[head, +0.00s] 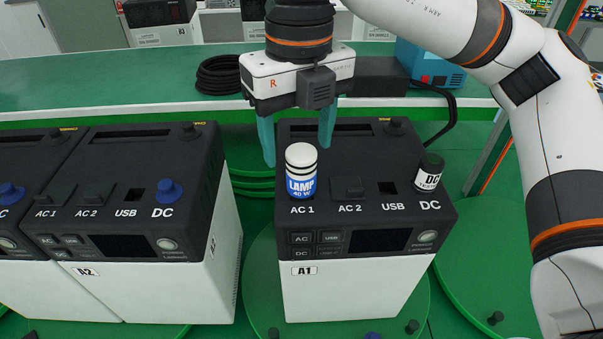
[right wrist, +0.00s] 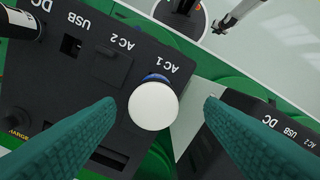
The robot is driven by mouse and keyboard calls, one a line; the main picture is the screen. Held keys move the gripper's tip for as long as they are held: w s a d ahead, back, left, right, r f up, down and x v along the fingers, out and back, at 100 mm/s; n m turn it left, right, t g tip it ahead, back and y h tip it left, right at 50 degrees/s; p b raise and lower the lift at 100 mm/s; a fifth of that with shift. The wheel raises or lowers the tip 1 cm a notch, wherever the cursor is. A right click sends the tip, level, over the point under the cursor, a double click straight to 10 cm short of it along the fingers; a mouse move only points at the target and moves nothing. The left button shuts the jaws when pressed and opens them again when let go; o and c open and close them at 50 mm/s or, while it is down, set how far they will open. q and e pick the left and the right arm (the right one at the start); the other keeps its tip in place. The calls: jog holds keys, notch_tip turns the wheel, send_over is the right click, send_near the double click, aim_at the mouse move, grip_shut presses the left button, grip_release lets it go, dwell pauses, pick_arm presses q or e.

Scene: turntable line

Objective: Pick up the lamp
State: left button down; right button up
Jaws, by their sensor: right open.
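The lamp (head: 301,171) is a small white cylinder with black rings and a blue band reading LAMP. It stands upright at the AC 1 spot on top of the box marked A1 (head: 350,277). In the right wrist view the lamp (right wrist: 153,106) shows its round white top between the two fingers. My right gripper (head: 297,152) is open, with teal fingers pointing down above and behind the lamp in the head view. In the right wrist view the open right gripper (right wrist: 160,101) has a finger on each side, apart from the lamp. My left gripper is not in view.
Box A2 (head: 170,285) stands to the left, with a gap between. A green turntable (head: 262,290) lies under A1. Black cable (head: 218,75) and a blue device (head: 428,66) are on the bench behind.

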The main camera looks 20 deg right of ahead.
aim_at(302, 152)
jog(key=shift+f, duration=0.25)
jog(key=f, duration=0.1)
jog(key=f+p, duration=0.2)
jog(key=shift+d+f, duration=0.3)
jog(key=shift+f, duration=0.6)
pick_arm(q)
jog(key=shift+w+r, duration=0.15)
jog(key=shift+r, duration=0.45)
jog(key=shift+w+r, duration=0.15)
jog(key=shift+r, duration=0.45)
pick_arm(e)
jog(key=shift+a, duration=0.1)
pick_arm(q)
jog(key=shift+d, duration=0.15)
pick_arm(e)
jog(key=c, duration=1.1)
